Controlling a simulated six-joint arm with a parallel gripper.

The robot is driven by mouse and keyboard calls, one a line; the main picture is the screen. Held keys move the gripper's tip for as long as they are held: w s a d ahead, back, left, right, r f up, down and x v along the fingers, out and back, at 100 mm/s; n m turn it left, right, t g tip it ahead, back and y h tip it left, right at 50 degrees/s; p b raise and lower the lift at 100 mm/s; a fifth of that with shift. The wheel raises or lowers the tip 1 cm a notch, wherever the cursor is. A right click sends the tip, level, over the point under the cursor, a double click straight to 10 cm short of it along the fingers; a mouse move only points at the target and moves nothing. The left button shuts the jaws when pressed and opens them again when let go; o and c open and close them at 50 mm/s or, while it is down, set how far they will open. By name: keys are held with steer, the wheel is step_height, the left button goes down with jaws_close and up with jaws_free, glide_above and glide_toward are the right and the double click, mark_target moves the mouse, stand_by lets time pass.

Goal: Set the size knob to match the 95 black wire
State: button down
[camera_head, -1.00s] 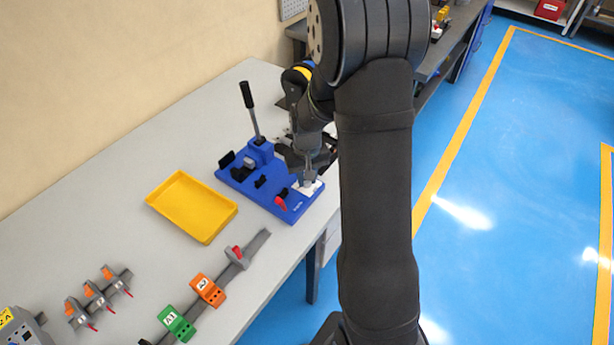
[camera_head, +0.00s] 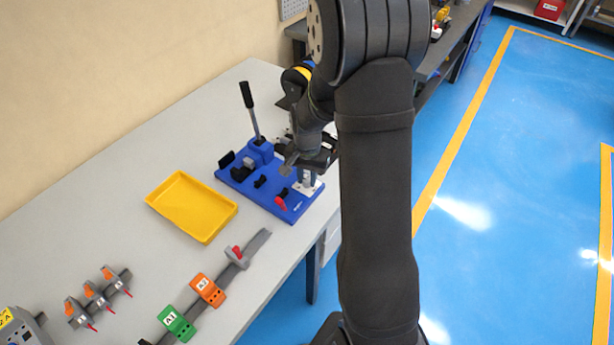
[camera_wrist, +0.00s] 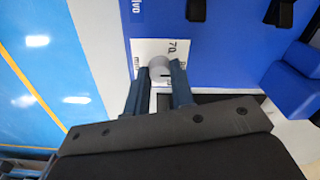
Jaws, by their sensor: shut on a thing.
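The blue bender base (camera_head: 239,184) stands on the bench, with a white dial plate (camera_head: 317,187) at its near right corner. My gripper (camera_head: 308,180) is over that plate, pointing down. In the wrist view my gripper (camera_wrist: 158,86) has its two fingers on either side of the round grey size knob (camera_wrist: 158,66), shut on it. A dark slot mark shows on the knob's face. The white plate (camera_wrist: 148,48) carries a printed "70" beside the knob; other print is partly cut off or hidden by the fingers. I cannot identify the 95 black wire.
A yellow tray (camera_head: 193,207) lies left of the bender. The bender's upright lever (camera_head: 250,110) stands at its back. A rail with green (camera_head: 176,323) and orange (camera_head: 208,289) blocks and several small clamps lie at the front left. The bench edge is close to the plate.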

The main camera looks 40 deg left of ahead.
mark_target(307, 180)
stand_by(0.4)
steer(key=c, duration=1.2)
jaws_free()
steer(key=shift+c, duration=0.2)
step_height(307, 180, up, 18)
steer(key=shift+f, duration=0.25)
steer(key=shift+f, duration=0.15)
step_height(307, 180, down, 17)
steer(key=shift+f, duration=0.15)
